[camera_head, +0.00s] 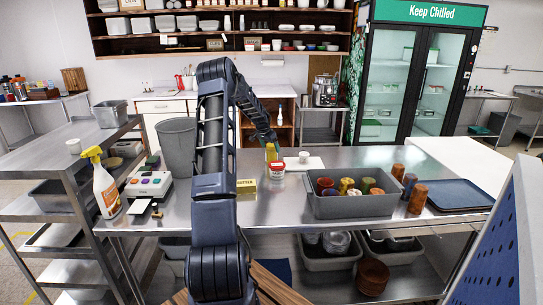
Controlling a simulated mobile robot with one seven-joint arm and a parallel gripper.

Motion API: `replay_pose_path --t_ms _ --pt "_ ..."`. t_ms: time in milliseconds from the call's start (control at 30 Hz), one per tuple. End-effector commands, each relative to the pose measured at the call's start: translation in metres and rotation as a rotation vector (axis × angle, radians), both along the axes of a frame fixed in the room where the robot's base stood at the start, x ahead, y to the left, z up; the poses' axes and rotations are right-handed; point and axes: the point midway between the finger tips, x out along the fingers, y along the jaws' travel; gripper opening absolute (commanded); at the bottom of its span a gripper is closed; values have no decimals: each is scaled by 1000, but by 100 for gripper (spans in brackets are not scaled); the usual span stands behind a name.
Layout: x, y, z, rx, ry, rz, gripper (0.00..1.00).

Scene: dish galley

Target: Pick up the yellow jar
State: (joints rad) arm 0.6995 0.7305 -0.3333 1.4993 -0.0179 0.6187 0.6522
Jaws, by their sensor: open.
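A small yellow jar (271,154) stands upright on the steel table, just behind a red-and-white tub (277,170). My arm reaches forward over the table, and my gripper (271,142) points down right at the top of the yellow jar. The gripper is open. Its fingers are small and dark here, and I cannot tell whether they are around the jar's top or just above it.
A yellow butter box (246,186) lies left of the tub. A white board (303,164) with a small white cup (304,157) is to the right. A grey bin (352,205) holds several coloured cups. A grey bucket (177,147) and spray bottle (105,187) stand left.

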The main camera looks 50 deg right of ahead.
Motion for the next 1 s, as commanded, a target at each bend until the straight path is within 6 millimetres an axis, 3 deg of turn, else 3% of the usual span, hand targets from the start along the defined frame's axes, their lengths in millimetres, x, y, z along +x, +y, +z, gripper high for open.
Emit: replay_pose_path --t_ms 333,600,900,1000 --pt "1 -15 -41 1 2 -1 88" --pt "1 -16 -44 0 0 0 88" --pt "1 -16 -44 0 0 0 29" --pt "1 -16 -43 -1 0 0 26"
